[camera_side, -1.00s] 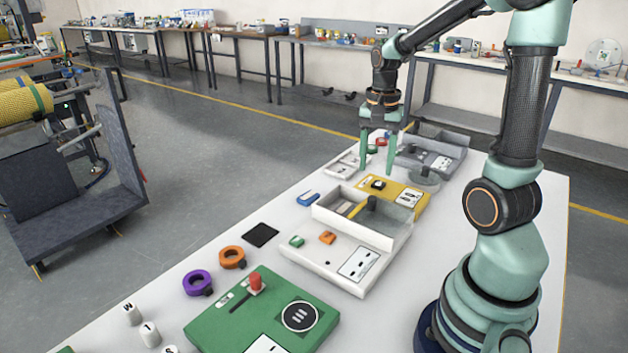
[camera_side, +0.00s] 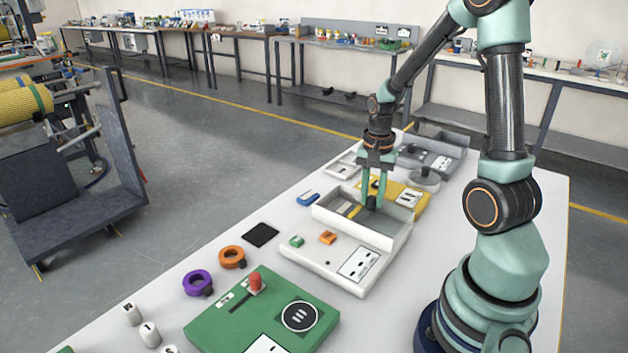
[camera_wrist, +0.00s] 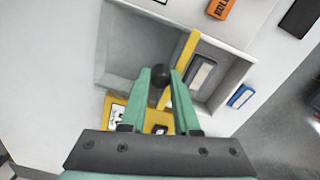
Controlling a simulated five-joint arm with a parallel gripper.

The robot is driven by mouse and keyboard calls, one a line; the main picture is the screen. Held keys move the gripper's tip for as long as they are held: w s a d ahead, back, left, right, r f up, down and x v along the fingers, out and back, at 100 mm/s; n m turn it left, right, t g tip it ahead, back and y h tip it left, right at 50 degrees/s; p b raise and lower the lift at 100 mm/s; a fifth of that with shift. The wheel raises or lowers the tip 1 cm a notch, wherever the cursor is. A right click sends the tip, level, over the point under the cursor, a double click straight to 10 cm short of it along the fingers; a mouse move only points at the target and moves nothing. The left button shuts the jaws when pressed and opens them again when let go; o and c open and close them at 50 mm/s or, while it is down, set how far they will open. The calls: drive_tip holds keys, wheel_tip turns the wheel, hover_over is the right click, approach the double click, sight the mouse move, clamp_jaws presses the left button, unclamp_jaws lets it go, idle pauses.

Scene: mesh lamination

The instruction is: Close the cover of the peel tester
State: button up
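The white peel tester (camera_side: 318,262) sits mid-table in the side view, with a walled box section (camera_side: 350,232) at its back. A dark round knob (camera_side: 371,203) stands in the box section, beside a yellow bar (camera_side: 354,212). In the wrist view the knob (camera_wrist: 160,75) is near the yellow bar (camera_wrist: 187,57), and a grey block shows in the recess to the right of the bar. My gripper (camera_side: 372,204) points down, one finger on each side of the knob. The wrist view also shows the fingertips (camera_wrist: 161,77) around it; they look apart, and firm contact is not visible.
A yellow device (camera_side: 405,193) stands just behind the box, and a grey device (camera_side: 440,155) farther back. A green device (camera_side: 262,315) is in front. Orange (camera_side: 232,257) and purple (camera_side: 197,282) rings and a black pad (camera_side: 261,235) lie left.

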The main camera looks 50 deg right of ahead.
clamp_jaws()
drive_tip(key=shift+w+r, duration=0.1)
idle(1.1)
